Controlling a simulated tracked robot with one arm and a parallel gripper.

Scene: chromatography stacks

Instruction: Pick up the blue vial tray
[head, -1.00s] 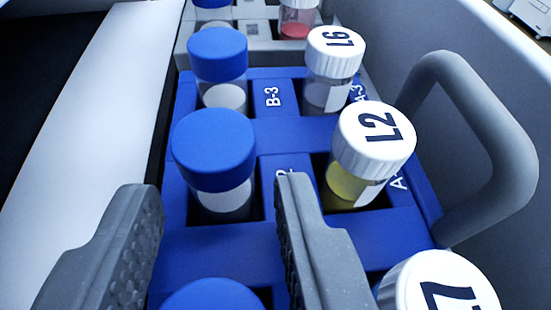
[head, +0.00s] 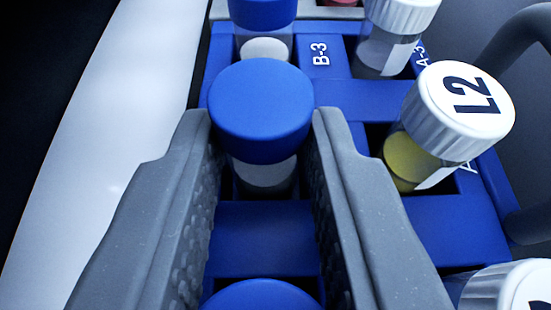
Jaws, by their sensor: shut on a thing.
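The blue vial tray (head: 262,238) stands below my gripper, with square slots holding several capped vials. My gripper (head: 263,118) is shut on a blue-capped vial (head: 261,105) in the tray's left column, one finger on each side of its cap. This vial stands upright in its slot, and its lower part is hidden in the tray. A white-capped vial marked L2 (head: 462,105) with yellow liquid tilts in the slot to the right. The tray's grey handle (head: 522,45) is at the right edge, partly cut off.
Another blue-capped vial (head: 262,45) stands behind the held one, and one (head: 262,295) shows in front between the fingers. White-capped vials stand at the back (head: 395,40) and the lower right (head: 510,290). A pale wall edge (head: 95,140) runs along the left.

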